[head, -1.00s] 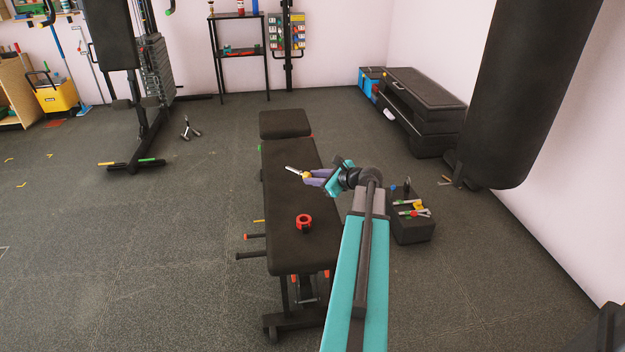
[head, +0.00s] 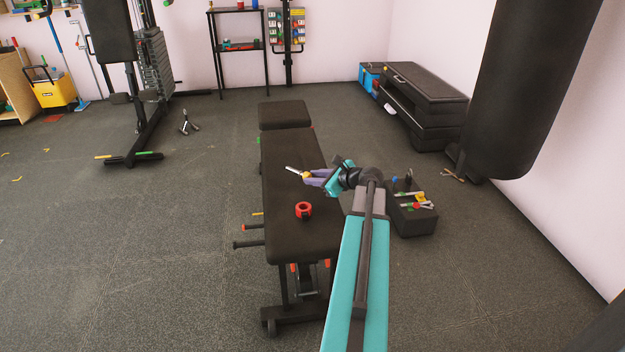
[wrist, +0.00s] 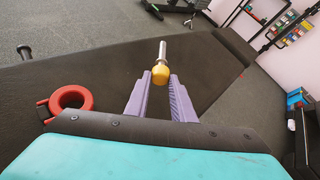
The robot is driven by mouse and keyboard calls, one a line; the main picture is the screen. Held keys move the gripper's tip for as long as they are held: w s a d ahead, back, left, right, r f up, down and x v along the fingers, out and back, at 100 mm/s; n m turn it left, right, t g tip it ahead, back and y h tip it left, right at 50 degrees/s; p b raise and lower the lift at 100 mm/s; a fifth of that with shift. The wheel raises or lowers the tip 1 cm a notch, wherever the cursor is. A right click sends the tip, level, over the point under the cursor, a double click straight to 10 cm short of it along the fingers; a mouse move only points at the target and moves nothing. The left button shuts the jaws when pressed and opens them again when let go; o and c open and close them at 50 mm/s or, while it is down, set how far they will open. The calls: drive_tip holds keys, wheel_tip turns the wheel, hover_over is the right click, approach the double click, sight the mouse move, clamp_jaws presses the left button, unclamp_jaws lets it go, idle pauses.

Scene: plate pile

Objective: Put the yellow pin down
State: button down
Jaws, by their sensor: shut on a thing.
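The yellow pin (head: 307,175) has a yellow head and a silver shaft. My gripper (head: 316,178) is shut on its yellow head, over the black padded bench (head: 284,235). In the wrist view the yellow pin (wrist: 160,73) sits between the tips of the two purple fingers (wrist: 161,86), its shaft pointing away from me. The bench pad (wrist: 80,75) lies beneath it. I cannot tell how high the pin is above the pad.
A red ring-shaped collar (head: 304,210) lies on the bench, nearer than the gripper. A black box (head: 415,224) with several small tools stands right of the bench. A punching bag (head: 525,90) hangs at the right.

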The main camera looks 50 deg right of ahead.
sight(315, 193)
drive_tip(key=shift+f+b, duration=1.55)
drive_tip(key=shift+f, duration=0.1)
drive_tip(key=c, duration=1.4)
unclamp_jaws()
drive_tip(key=shift+c, duration=0.2)
drive_tip(key=shift+s, duration=0.1)
drive_tip(key=p+v, duration=0.4)
drive_tip(key=v, duration=0.9)
drive_tip(key=shift+s+r+p, duration=0.25)
drive_tip(key=shift+p, duration=0.15)
